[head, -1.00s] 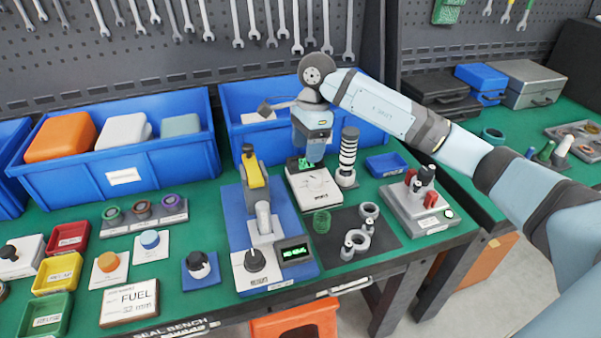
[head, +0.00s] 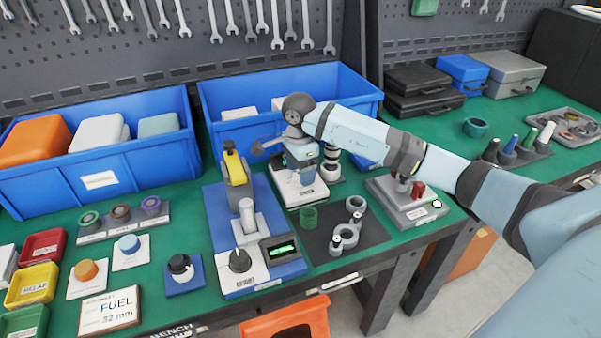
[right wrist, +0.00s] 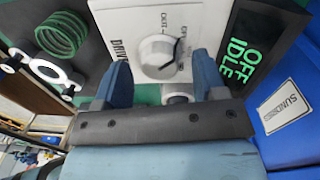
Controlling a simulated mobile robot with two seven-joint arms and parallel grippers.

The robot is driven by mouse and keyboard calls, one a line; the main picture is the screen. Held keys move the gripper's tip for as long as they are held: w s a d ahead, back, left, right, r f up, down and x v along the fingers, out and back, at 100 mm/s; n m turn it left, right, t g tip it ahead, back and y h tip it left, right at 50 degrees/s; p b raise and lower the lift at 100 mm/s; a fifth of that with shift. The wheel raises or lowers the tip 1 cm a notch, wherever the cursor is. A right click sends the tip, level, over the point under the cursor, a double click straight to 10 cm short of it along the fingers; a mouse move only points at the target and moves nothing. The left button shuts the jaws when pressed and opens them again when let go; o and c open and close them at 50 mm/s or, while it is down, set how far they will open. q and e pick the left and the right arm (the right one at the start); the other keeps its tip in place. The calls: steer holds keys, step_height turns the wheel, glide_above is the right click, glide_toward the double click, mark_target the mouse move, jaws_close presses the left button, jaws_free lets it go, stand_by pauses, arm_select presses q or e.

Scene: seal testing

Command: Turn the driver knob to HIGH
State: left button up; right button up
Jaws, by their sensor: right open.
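The driver (head: 304,194) is a white-faced box behind the dark mat, partly hidden by my right gripper (head: 304,170). In the right wrist view, its white knob (right wrist: 158,50) has a dark pointer line, and printing including "OUT" surrounds it. Beside it, a dark display (right wrist: 243,48) reads "OFF IDLE" in green. My right gripper (right wrist: 163,82) is open, its two blue fingers either side of the near edge of the knob. I cannot tell whether they touch it. My left gripper is not in view.
The blue test stand (head: 268,280) with a yellow-topped lever and black knob stands to the left. A green coil (head: 308,217) and metal rings lie on the dark mat (head: 322,252) in front. Blue bins (head: 232,134) stand behind. A grey unit (head: 410,209) stands to the right.

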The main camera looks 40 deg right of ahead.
steer(key=shift+f, duration=0.35)
steer(key=c, duration=0.9)
steer(key=shift+c, duration=0.2)
